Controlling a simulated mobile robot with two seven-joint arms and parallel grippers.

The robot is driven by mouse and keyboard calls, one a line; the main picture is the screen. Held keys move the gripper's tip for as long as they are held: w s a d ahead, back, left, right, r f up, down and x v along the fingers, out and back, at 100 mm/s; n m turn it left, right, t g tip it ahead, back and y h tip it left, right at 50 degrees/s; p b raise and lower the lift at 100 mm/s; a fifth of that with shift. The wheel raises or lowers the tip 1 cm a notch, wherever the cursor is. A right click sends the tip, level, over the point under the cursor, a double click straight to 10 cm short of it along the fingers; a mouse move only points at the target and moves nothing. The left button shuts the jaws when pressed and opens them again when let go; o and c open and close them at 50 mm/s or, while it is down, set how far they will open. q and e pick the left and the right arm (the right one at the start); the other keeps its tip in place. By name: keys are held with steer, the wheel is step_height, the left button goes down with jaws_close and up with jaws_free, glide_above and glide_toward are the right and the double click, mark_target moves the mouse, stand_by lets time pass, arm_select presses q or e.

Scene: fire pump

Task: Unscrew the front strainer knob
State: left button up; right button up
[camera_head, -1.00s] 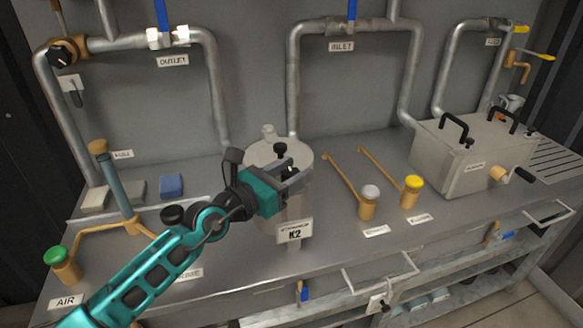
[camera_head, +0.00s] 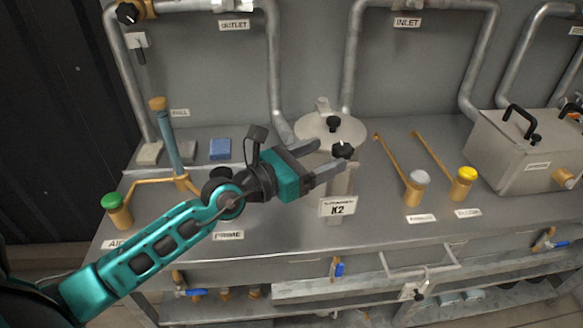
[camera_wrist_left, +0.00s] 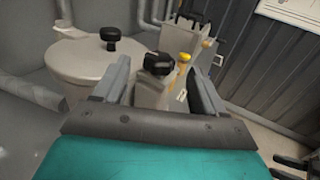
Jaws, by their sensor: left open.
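The front strainer knob (camera_head: 343,150) is black and lobed. It sits on the small housing in front of the round metal strainer (camera_head: 312,126). A second black knob (camera_head: 333,124) stands on the strainer's lid. My left gripper (camera_head: 331,154) is open beside the front knob, its fingers pointing toward it. In the left wrist view, the front knob (camera_wrist_left: 158,63) shows between the two fingers, near their tips, with no clear contact. The lid knob (camera_wrist_left: 110,38) is left of the fingers there.
The K2 label plate (camera_head: 337,207) hangs below the front knob. A silver-capped valve (camera_head: 418,183) and a yellow-capped valve (camera_head: 464,179) stand to the right. A metal box (camera_head: 530,150) is farther right. Pipes rise behind the strainer.

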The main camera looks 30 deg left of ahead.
arm_select(q)
steer(key=b+v, duration=0.1)
steer(key=v, duration=0.6)
steer(key=shift+s, duration=0.1)
